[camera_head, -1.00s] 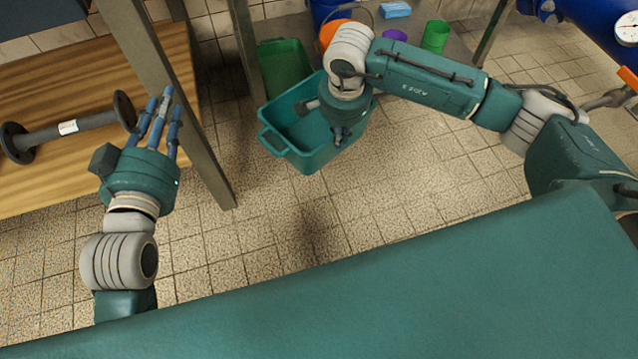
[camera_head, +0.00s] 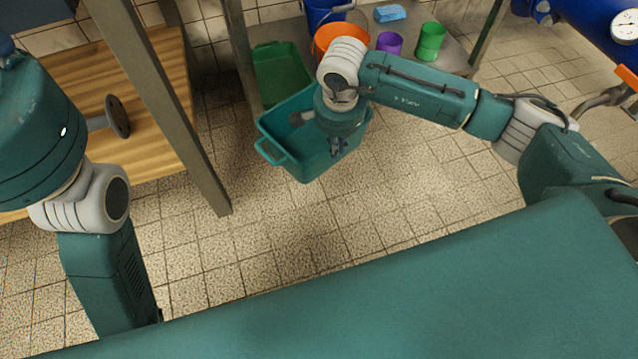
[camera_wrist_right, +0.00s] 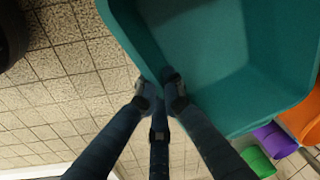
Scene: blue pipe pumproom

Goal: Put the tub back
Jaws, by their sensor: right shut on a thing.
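A teal tub (camera_head: 283,143) with a handle at its left end is in the middle of the head view. My right gripper (camera_head: 336,147) is shut on the tub's near wall. In the right wrist view the fingers (camera_wrist_right: 161,95) pinch the rim of the tub (camera_wrist_right: 205,65), which looks empty. The tub appears held above the floor, but its underside is hidden. My left gripper is out of the head view at the left edge; only its wrist and arm show.
A low shelf at the back holds a green tub (camera_head: 280,72), an orange bucket (camera_head: 343,38), a blue bucket (camera_head: 325,14), purple (camera_head: 389,43) and green (camera_head: 431,42) cups and a blue pack (camera_head: 390,13). A metal post (camera_head: 170,110) and wooden bench (camera_head: 150,75) stand left. The tiled floor is clear.

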